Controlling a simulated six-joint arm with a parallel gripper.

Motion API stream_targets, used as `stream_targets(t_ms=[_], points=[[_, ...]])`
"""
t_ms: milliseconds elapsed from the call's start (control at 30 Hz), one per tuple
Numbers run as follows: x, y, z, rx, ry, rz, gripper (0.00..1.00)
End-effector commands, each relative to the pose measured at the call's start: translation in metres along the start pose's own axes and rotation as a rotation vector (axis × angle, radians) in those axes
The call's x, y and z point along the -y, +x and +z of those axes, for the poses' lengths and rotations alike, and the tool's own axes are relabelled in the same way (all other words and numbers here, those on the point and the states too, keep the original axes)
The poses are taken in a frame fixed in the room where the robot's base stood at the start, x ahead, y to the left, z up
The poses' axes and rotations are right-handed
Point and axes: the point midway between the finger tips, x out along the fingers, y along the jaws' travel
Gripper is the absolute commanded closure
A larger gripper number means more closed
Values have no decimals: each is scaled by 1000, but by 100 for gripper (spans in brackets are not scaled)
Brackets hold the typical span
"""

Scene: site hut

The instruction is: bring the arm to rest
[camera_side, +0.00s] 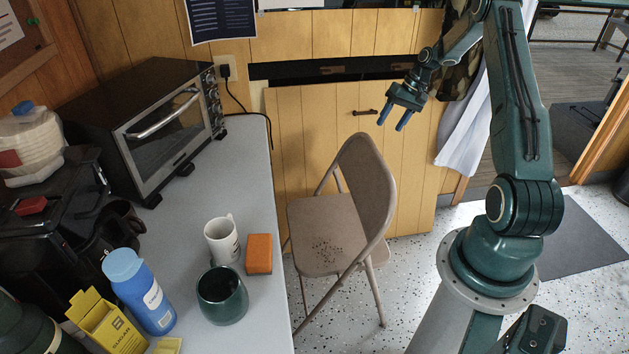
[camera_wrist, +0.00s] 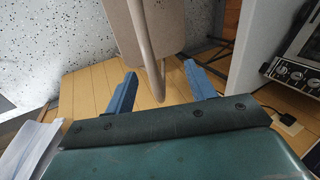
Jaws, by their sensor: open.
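My gripper (camera_side: 394,120) hangs in the air in the side view, above and to the right of the folding chair's back, clear of the counter. Its two blue fingers are spread apart with nothing between them. In the wrist view my gripper (camera_wrist: 161,88) also shows open and empty, with the chair (camera_wrist: 150,35) in the background beyond the fingers. My arm stands raised at the right of the side view.
The grey counter (camera_side: 240,170) holds a toaster oven (camera_side: 165,125), a white mug (camera_side: 222,240), an orange sponge (camera_side: 259,254), a dark green cup (camera_side: 222,296), a blue bottle (camera_side: 140,290) and a yellow box (camera_side: 105,325). The folding chair (camera_side: 345,215) stands on the floor between counter and arm.

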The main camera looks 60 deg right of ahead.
Motion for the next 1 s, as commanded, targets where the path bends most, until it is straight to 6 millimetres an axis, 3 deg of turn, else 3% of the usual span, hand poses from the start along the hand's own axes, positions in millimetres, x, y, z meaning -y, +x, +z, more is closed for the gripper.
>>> stream_targets(t_ms=[233,467,700,1000], points=[[73,-36,12,-13,-100,59,45],[139,-67,40,-29,-195,109,45],[198,-96,81,-54,-293,153,45],[253,-126,145,-94,-410,194,45]])
